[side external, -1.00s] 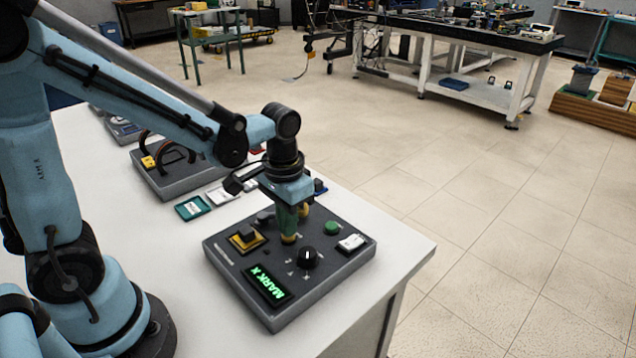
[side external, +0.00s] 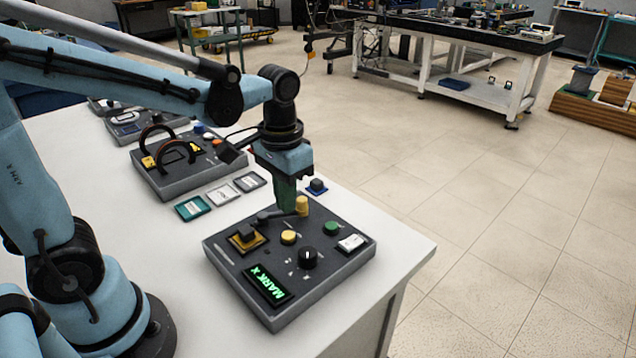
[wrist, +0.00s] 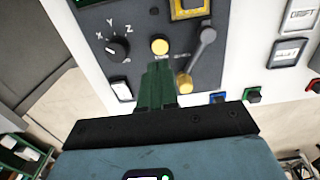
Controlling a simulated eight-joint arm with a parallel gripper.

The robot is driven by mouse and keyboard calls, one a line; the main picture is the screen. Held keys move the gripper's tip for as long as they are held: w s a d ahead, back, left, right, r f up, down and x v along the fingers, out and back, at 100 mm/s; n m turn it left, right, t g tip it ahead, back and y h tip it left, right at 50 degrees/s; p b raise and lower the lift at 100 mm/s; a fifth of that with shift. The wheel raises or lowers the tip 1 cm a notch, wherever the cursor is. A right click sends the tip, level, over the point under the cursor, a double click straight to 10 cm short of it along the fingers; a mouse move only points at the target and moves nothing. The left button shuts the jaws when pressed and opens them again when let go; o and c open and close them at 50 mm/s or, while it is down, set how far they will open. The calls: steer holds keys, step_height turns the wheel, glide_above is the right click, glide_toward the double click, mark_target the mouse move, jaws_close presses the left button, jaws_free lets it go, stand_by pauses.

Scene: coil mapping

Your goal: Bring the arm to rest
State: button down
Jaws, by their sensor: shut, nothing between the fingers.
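My arm is blue with black joints and stands at the left of the side view. My gripper (side external: 286,208) is shut and empty, with its green fingers pointing down above the far part of the grey control panel (side external: 222,262). In the wrist view the green fingers (wrist: 157,66) are together just below a yellow button (wrist: 159,46). In the side view the yellow button (side external: 288,237) shows clear in front of the fingertips. A lever with a yellow knob (side external: 302,205) is close beside the fingers; I cannot tell if they touch.
Labelled cards (side external: 193,208) and a second panel with coil arches (side external: 175,172) lie behind. The table's right corner is clear.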

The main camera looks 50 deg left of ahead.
steer(key=shift+r, duration=0.1)
steer(key=shift+s+a+r+t, duration=0.2)
steer(key=shift+s+r+t, duration=0.25)
steer(key=shift+t, duration=0.75)
steer(key=shift+s+a+r+t, duration=0.15)
steer(key=shift+s+r+t, duration=0.3)
steer(key=shift+t, duration=0.75)
steer(key=shift+s+a+r+t, duration=0.25)
steer(key=shift+s+t, duration=0.35)
steer(key=shift+t, duration=0.6)
